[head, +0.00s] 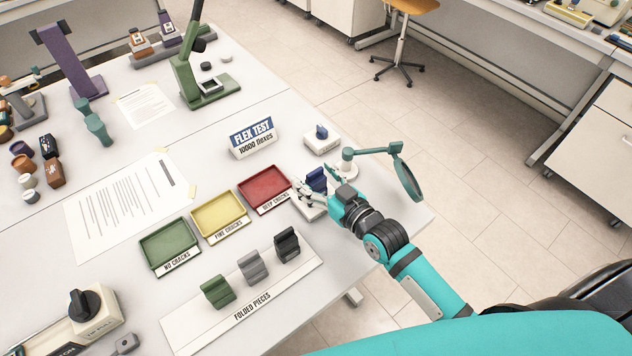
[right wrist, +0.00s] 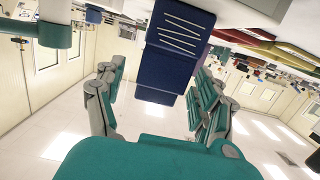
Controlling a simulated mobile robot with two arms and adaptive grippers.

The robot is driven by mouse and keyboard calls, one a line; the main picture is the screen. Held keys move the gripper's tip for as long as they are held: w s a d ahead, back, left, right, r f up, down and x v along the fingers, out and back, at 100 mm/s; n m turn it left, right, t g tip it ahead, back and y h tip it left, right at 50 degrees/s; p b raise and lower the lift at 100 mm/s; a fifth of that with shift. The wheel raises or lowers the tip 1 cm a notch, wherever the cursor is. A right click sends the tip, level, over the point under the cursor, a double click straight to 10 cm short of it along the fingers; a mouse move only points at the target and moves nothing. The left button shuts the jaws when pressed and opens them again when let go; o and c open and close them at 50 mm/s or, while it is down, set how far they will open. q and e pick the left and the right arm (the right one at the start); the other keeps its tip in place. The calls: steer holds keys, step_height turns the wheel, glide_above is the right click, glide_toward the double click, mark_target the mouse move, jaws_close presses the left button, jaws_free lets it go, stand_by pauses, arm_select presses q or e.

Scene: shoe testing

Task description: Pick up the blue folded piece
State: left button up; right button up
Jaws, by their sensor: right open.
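The blue folded piece (head: 317,178) stands on a pale stand (head: 311,206) near the table's right edge, just right of the red tray. My right gripper (head: 322,188) is right at it, partly hiding its lower part in the head view. In the right wrist view, the blue folded piece (right wrist: 180,50) rises between the two spread fingers of my right gripper (right wrist: 158,80) and shows several pale lines across its face. The fingers are open, with a visible gap beside the piece on the left. My left gripper is not in view.
A teal magnifier (head: 404,172) stands close behind my right gripper. A red tray (head: 265,190), yellow tray (head: 220,217) and green tray (head: 169,247) lie to the left. Green, grey and black pieces stand on the folded-pieces board (head: 262,308). The FLEX TEST sign (head: 252,138) stands behind.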

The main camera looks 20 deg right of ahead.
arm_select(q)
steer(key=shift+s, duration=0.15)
arm_select(e)
steer(key=shift+s, duration=0.1)
steer(key=c, duration=1.3)
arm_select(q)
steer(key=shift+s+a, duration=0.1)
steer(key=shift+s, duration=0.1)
arm_select(e)
steer(key=shift+o, duration=0.2)
